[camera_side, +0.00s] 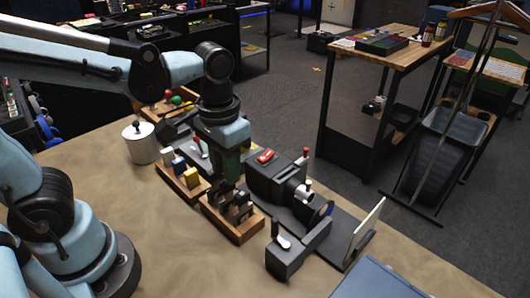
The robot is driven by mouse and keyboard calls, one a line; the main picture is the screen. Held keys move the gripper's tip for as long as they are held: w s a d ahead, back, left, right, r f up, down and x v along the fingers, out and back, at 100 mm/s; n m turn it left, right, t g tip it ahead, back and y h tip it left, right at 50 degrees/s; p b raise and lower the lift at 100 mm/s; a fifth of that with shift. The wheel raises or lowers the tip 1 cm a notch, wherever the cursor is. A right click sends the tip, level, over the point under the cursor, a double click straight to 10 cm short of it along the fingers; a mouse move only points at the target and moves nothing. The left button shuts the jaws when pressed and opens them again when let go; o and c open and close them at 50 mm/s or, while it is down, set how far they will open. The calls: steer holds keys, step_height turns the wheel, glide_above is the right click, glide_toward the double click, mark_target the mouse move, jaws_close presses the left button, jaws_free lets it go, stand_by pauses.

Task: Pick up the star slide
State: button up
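A wooden rack (240,231) stands on the table with several dark upright pieces in its slots, which look like slides. No star mark can be made out, so I cannot tell which piece is the star slide. My gripper (238,196) points down right over this rack. Its fingertips blend with the dark pieces, and I cannot tell whether they are open, shut or touching one. A dark projector-like device (272,178) with a red mark on top stands just right of the rack.
A second wooden rack (183,187) with yellow and blue blocks stands left. A pale lidded pot (142,147) is behind it. A small dark box with a white lever (285,250) and an upright white panel (365,232) stand right. The table's front left is clear.

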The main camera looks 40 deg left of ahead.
steer(key=shift+f, duration=2.2)
steer(key=shift+c, duration=0.3)
jaws_close()
steer(key=shift+r, duration=0.15)
steer(key=shift+r, duration=4.9)
steer(key=shift+w, duration=0.1)
